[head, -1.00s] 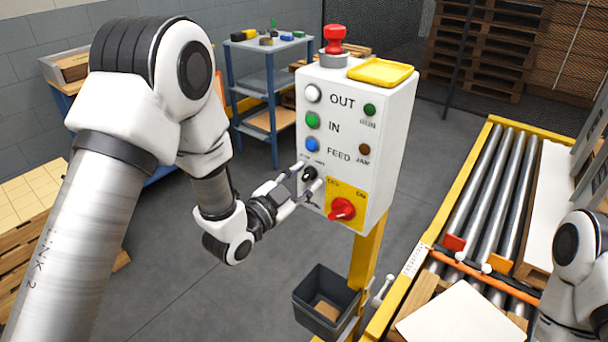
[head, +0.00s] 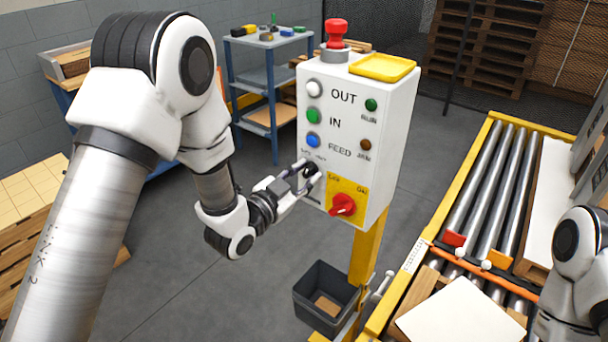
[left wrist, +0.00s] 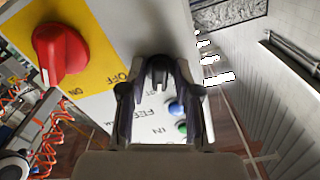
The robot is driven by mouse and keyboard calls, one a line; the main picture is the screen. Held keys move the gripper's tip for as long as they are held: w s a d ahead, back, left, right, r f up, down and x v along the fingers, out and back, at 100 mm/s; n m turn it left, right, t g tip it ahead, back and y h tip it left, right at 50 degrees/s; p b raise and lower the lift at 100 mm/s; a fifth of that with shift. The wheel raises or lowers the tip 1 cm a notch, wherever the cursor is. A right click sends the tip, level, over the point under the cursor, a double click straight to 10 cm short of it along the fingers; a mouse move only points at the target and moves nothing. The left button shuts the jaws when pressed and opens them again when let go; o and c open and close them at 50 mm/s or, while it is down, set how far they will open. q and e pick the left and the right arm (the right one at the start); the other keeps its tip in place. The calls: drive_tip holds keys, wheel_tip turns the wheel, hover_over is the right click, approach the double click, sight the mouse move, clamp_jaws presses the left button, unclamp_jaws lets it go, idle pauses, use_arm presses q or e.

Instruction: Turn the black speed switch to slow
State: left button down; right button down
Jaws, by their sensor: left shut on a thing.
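The black speed switch (head: 311,171) sits on the white control box (head: 390,120), below the blue FEED button and up and left of the red rotary switch. My left gripper (head: 306,178) is at the switch, with its fingers shut on it. In the left wrist view the black knob (left wrist: 158,72) shows between the two fingertips (left wrist: 159,88). The fingers hide most of the switch and its lettering, so I cannot read which way it points. My right arm shows at the right edge; its gripper is out of view.
The red rotary switch (head: 342,205) on its yellow plate is close beside my left fingers. The white, green and blue (head: 313,140) buttons are above. A red emergency button (head: 335,33) tops the box. A grey bin (head: 326,297) stands below; rollers (head: 491,190) lie right.

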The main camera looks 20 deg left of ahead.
use_arm(q)
drive_tip(key=n, duration=0.5)
drive_tip(key=shift+r, duration=0.15)
drive_tip(key=n, duration=0.5)
drive_tip(key=shift+r, duration=0.1)
drive_tip(key=shift+n, duration=0.4)
drive_tip(key=c, duration=1.1)
unclamp_jaws()
